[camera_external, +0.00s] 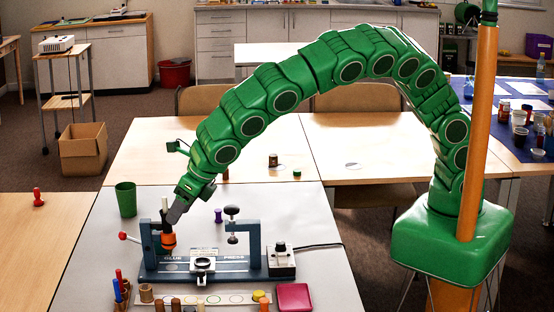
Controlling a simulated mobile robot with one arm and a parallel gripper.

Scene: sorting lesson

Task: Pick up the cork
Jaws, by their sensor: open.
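My gripper (172,213) is at the end of the green arm, pointing down at the left side of the blue-grey glue press (205,268). Its jaws are small here, with an orange piece with a pale top (168,241) directly below or between them; I cannot tell whether they touch. No thing is clearly the cork. A tan, cork-like cylinder (146,293) stands at the front left of the grey table, apart from my gripper. A brown cylinder (273,160) stands on the wooden table behind.
A green cup (126,199) stands left of the press, and a purple piece (218,215) behind it. A strip with circles (215,299), several small cylinders and a pink dish (293,297) lie in front. A control box (281,262) stands right. The grey table's right side is mostly clear.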

